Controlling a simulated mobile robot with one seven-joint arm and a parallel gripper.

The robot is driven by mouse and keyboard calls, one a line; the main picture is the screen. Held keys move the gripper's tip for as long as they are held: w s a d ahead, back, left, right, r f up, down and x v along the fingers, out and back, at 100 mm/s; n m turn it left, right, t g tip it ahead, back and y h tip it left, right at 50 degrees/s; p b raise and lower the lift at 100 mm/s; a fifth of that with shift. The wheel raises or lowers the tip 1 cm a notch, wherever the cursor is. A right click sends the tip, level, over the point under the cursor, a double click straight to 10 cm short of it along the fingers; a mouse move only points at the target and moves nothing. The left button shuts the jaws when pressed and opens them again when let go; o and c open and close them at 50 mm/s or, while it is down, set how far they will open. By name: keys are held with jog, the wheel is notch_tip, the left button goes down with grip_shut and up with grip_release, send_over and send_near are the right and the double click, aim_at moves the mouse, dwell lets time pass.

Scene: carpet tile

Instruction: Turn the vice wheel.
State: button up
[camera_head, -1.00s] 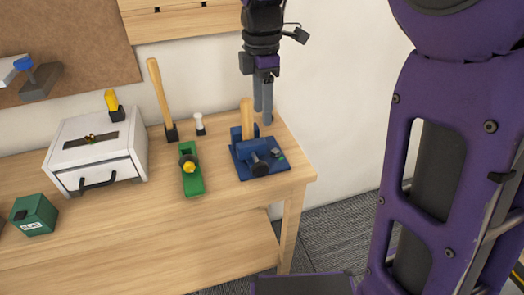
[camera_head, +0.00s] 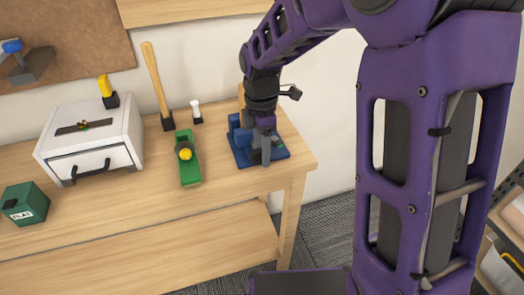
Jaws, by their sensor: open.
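The blue vice (camera_head: 241,140) stands on its blue base near the right end of the wooden workbench. My gripper (camera_head: 266,157) points down in front of the vice, with its grey fingers over the place of the dark wheel at the vice's front. The wheel is hidden behind the fingers, and I cannot tell whether they touch it. The jaws are open, though their gap is hard to see from here. A wooden piece (camera_head: 242,95) upright in the vice is mostly covered by my arm.
A green plane-like tool (camera_head: 187,165) with a yellow knob lies left of the vice. A white drawer box (camera_head: 110,135), a wooden-handled tool (camera_head: 157,85), a small white-topped tool (camera_head: 196,112) and a green box (camera_head: 25,204) stand farther left. The bench's right edge is close to the vice.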

grip_shut()
dwell(0.3)
jog(key=shift+a+h, duration=0.1)
jog(key=shift+h, duration=0.2)
jog(key=h, duration=0.1)
jog(key=t+h+p, duration=0.1)
jog(key=shift+s+a+h, duration=0.1)
jog(key=shift+a+h, duration=0.2)
jog(key=h, duration=0.2)
jog(key=t+h, duration=0.1)
jog(key=h, duration=0.1)
jog(key=shift+a, duration=0.35)
jog(key=h, duration=0.1)
jog(key=t+h, duration=0.1)
jog(key=h, duration=0.1)
jog(key=h+p, duration=0.1)
jog(key=shift+s+a+f+h, duration=0.15)
jog(key=shift+a+f+h, duration=0.05)
jog(key=shift+a+h, duration=0.15)
jog(key=shift+a+f+t+h, duration=0.1)
jog(key=shift+t+h, duration=0.2)
jog(key=shift+h, duration=0.5)
jog(key=shift+a+f+t+h, duration=0.1)
jog(key=shift+t+h, duration=0.2)
jog(key=shift+h, duration=0.45)
jog(key=shift+d, duration=0.1)
